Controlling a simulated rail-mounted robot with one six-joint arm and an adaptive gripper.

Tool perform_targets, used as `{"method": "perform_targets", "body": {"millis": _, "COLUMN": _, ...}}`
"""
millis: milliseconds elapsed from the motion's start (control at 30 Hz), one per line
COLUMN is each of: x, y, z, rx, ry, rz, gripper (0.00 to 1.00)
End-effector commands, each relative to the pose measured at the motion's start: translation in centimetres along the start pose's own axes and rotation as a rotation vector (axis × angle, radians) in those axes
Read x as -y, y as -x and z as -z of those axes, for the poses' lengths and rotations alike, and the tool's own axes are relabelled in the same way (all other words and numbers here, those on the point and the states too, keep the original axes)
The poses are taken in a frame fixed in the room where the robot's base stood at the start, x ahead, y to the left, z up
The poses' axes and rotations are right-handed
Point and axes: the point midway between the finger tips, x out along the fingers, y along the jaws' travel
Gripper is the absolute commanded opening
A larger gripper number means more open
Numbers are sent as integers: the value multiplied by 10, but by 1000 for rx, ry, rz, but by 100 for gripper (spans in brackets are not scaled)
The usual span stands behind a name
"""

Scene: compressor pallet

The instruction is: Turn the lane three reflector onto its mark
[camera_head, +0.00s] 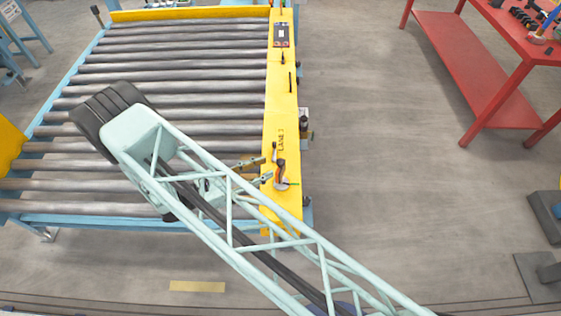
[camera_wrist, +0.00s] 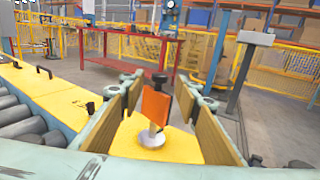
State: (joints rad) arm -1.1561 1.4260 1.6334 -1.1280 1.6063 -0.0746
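The lane three reflector is an orange plate on a short post with a dark knob. In the wrist view the orange plate (camera_wrist: 156,106) stands upright above a round pale base (camera_wrist: 152,139). In the head view the reflector (camera_head: 281,172) is small, on the yellow rail below the "LANE 3" lettering (camera_head: 281,140). A short green line (camera_head: 293,184), possibly its mark, shows beside the base. My gripper (camera_head: 267,168) is open, its tan-padded fingers pointing at the reflector. In the wrist view the fingers (camera_wrist: 160,84) flank the plate, with gaps on both sides.
The yellow rail (camera_head: 281,84) runs along the right end of the roller conveyor (camera_head: 180,70) and carries a dark panel (camera_head: 281,35) and small handles. My arm covers part of the rollers. A red table (camera_head: 480,70) stands apart at right, with open floor between.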

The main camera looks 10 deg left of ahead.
Motion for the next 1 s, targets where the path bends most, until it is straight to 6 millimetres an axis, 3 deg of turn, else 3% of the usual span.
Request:
{"method": "perform_targets", "body": {"millis": 500, "x": 0, "y": -60, "z": 0, "rx": 0, "ry": 0, "rz": 1, "gripper": 30}}
{"method": "perform_targets", "body": {"millis": 1000, "x": 0, "y": -75, "z": 0, "rx": 0, "ry": 0, "rz": 0, "gripper": 30}}
